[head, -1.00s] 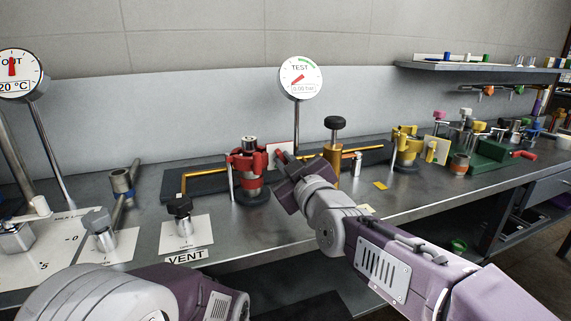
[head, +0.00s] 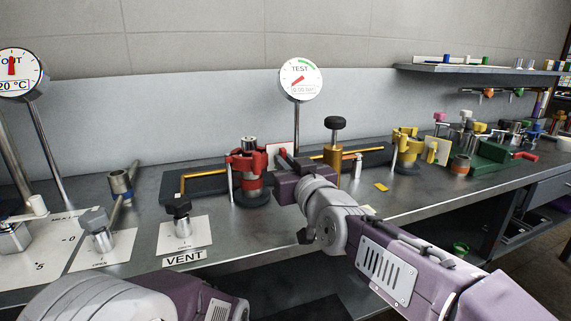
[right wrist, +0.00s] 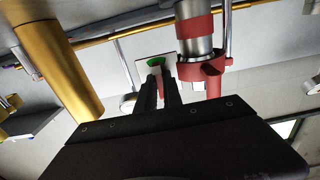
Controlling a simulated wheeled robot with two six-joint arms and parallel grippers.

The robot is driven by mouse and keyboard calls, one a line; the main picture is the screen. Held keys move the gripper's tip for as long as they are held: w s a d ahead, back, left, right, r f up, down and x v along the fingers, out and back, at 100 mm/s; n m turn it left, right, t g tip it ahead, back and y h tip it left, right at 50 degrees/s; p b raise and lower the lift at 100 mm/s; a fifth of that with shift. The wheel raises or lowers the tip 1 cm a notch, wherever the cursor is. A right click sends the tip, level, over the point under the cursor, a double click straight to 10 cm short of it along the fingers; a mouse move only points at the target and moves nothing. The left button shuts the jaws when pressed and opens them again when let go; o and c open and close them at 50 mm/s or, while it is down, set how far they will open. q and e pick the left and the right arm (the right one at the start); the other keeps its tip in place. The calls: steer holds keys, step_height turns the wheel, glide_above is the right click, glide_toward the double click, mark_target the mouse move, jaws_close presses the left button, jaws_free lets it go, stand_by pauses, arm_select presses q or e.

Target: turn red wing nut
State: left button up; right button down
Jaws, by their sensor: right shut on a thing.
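My left gripper is out of view.
The TEST gauge (head: 300,78) stands behind. The brass valve (head: 334,157) with a black knob is close to the right. The black VENT valve (head: 181,213) stands front left. A yellow wing-nut fitting (head: 406,148) is farther right. Bare bench lies in front.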

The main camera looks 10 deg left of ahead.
stand_by(0.3)
steer(key=c, duration=1.5)
jaws_free()
steer(key=p+v, duration=0.1)
steer(key=v, duration=0.8)
